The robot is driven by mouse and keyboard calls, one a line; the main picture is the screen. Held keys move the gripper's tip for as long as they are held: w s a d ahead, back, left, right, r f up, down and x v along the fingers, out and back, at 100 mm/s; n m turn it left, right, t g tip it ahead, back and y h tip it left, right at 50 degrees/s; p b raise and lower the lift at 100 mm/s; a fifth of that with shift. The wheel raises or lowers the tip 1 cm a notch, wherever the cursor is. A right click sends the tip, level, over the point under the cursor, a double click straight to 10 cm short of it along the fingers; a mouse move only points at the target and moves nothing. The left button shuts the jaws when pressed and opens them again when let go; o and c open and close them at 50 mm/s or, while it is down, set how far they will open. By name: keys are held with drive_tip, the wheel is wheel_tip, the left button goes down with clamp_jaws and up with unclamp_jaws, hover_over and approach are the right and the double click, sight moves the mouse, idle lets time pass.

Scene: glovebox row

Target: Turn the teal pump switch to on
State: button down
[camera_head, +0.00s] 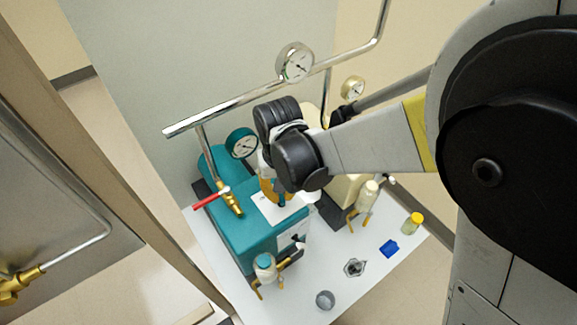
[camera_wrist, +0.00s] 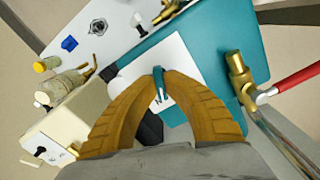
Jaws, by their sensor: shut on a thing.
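The teal pump (camera_head: 248,232) stands on the white bench and shows from above in the wrist view (camera_wrist: 210,62). A white plate (camera_head: 264,208) with dark lettering lies on its top. The small teal switch (camera_wrist: 158,94) sticks up from this plate; in the head view only a bit of it (camera_head: 282,203) shows below my gripper. My gripper (camera_wrist: 159,76) points down at the plate, its two orange-brown fingers shut on the switch from both sides. The fingers and wrist hide part of the plate, and I cannot read the switch's position against the lettering.
A brass valve with a red lever (camera_head: 207,199) and a teal-rimmed gauge (camera_head: 242,143) stand close to the gripper. A cream pump (camera_head: 343,190) is beside the teal one. A steel pipe (camera_head: 240,98) runs behind. A blue block (camera_head: 389,248) and yellow-capped jar (camera_head: 413,223) lie right.

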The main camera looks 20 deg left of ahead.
sight(281, 195)
drive_tip(key=shift+m, duration=0.7)
drive_tip(key=c, duration=1.5)
unclamp_jaws()
wheel_tip(281, 195, up, 12)
